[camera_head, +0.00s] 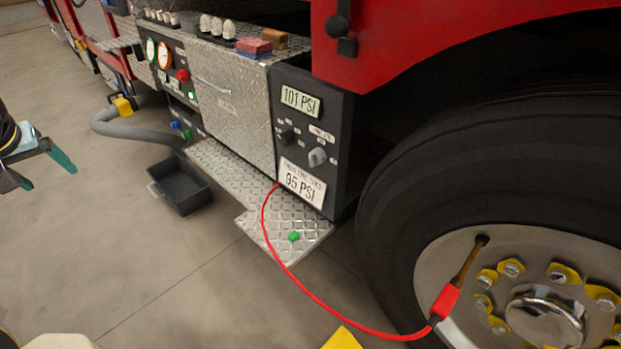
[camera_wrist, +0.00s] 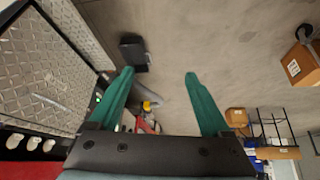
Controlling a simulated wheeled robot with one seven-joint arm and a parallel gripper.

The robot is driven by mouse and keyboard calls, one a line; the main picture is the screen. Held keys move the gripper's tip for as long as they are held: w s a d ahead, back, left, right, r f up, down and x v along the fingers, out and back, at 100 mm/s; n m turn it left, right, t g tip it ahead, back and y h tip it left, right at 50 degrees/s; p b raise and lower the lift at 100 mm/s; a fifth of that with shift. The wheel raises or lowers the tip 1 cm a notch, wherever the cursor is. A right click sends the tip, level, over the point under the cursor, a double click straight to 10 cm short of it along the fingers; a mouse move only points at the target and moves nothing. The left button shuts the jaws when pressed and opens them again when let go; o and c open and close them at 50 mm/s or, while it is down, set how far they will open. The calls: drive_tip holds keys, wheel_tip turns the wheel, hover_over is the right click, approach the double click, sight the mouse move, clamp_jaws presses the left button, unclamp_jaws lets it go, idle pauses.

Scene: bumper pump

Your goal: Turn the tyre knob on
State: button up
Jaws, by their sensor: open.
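The dark control panel (camera_head: 308,110) on the fire truck's side carries two knobs. One is a black knob (camera_head: 287,137); the other is a light grey knob (camera_head: 316,157), lower and to its right. Their small labels are too small to read, so I cannot tell which is the tyre knob. A display above reads 101 PSI and a white card below reads 95 PSI. My gripper (camera_head: 45,172) is at the far left of the head view, well away from the panel. In the wrist view its green fingers (camera_wrist: 159,73) are spread with nothing between them.
A red hose (camera_head: 300,284) runs from below the panel to the wheel (camera_head: 545,285) at right. A diamond-plate step (camera_head: 225,170) juts out below, with a green item (camera_head: 293,236) on it. A black bin (camera_head: 181,186) stands on the floor. Cardboard boxes (camera_wrist: 300,65) show in the wrist view.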

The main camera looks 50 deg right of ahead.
drive_tip(key=w+d+f+m+t+h+b, duration=0.1)
drive_tip(key=w+d+f+m+h+b, duration=0.15)
drive_tip(key=d+f+b, duration=0.55)
drive_tip(key=m+g+h+b, duration=0.5)
drive_tip(key=g+h+b, duration=0.5)
drive_tip(key=h+b, duration=0.4)
approach(310, 161)
drive_tip(key=shift+t+y, duration=0.25)
drive_tip(key=shift+t, duration=0.05)
drive_tip(key=d, duration=0.3)
drive_tip(key=s+d+b, duration=0.1)
drive_tip(key=d, duration=0.2)
drive_tip(key=d+b, duration=0.1)
drive_tip(key=d, duration=0.3)
drive_tip(key=shift+s+d+r, duration=0.1)
drive_tip(key=shift+s+r, duration=0.1)
drive_tip(key=shift+s, duration=0.1)
clamp_jaws()
